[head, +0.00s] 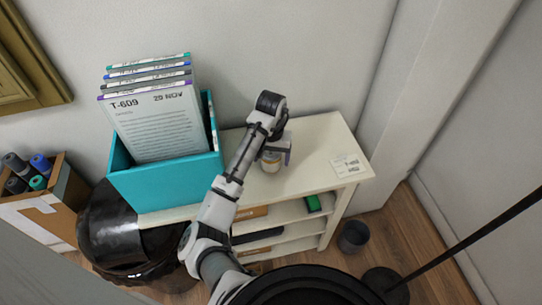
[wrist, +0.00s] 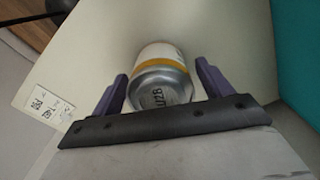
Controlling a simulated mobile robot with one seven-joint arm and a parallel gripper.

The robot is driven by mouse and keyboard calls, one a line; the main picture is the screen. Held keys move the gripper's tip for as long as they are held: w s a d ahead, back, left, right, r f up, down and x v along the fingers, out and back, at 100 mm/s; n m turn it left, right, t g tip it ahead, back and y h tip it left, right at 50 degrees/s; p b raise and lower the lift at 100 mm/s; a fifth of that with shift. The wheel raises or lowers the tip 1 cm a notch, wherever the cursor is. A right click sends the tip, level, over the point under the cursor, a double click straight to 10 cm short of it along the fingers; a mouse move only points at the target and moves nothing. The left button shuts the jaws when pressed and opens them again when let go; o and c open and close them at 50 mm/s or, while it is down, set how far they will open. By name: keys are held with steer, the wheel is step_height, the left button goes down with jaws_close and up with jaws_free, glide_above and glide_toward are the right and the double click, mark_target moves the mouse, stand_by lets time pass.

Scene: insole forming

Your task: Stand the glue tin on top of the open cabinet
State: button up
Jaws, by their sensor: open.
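The glue tin (head: 270,164) is a small can with a silver end, a pale label and a yellow-orange band. It appears to stand upright on the white top of the open cabinet (head: 318,138), partly hidden by my gripper in the head view. In the wrist view the tin (wrist: 160,72) shows its marked metal end between my fingers. My gripper (head: 278,152) is at the tin, its purple fingers (wrist: 161,80) spread to either side. A gap shows beside the tin on both sides; contact is hard to tell.
A teal box (head: 165,183) of upright folders stands on the cabinet's left part. A white label (head: 346,165) lies near its right edge. The front shelves hold a green item (head: 313,203). A bin (head: 353,236) stands on the floor.

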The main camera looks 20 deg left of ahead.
step_height(320, 180, up, 11)
steer(key=shift+p, duration=0.65)
steer(key=shift+r, duration=0.65)
